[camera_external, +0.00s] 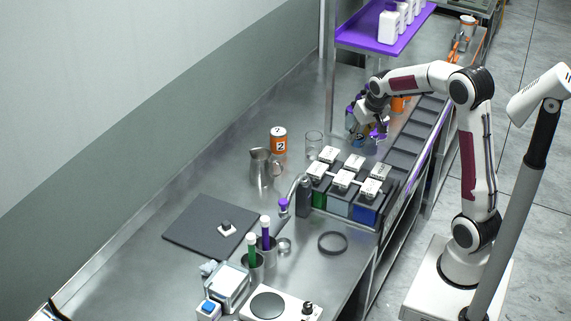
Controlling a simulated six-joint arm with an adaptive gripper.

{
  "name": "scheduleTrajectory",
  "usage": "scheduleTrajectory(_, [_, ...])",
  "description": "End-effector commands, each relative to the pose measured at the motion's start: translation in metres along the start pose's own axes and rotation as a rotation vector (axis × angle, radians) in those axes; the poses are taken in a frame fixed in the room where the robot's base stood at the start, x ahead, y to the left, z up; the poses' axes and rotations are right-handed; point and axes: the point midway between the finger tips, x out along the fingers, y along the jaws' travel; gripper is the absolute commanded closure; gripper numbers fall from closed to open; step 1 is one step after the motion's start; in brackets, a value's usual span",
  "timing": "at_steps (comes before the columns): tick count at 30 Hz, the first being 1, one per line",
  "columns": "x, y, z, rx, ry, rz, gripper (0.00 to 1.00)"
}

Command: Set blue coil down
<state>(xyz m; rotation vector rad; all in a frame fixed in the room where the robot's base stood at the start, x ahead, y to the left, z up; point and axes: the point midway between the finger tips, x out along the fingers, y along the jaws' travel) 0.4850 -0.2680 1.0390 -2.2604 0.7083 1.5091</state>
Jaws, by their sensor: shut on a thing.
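My gripper (366,124) is at the back right of the steel bench, low over the area behind the dye tanks. It is shut on a small blue item (358,140), which looks like the blue coil. The coil is small and partly hidden by the fingers. I cannot tell whether it touches the surface below.
Dye tanks with white-labelled lids (343,180) stand in front of my gripper, with a clear glass beaker (314,144) to its left. Empty dark tray compartments (410,140) run along the right. A purple shelf (385,35) with white bottles is above and behind.

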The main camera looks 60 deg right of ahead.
Motion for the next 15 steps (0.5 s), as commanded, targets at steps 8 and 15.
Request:
scheduleTrajectory(8, [-0.028, -0.026, 0.015, 0.001, 0.001, 0.0, 0.89])
scheduleTrajectory(15, [-0.039, -0.061, 0.03, -0.12, 0.0, -0.05, 0.89])
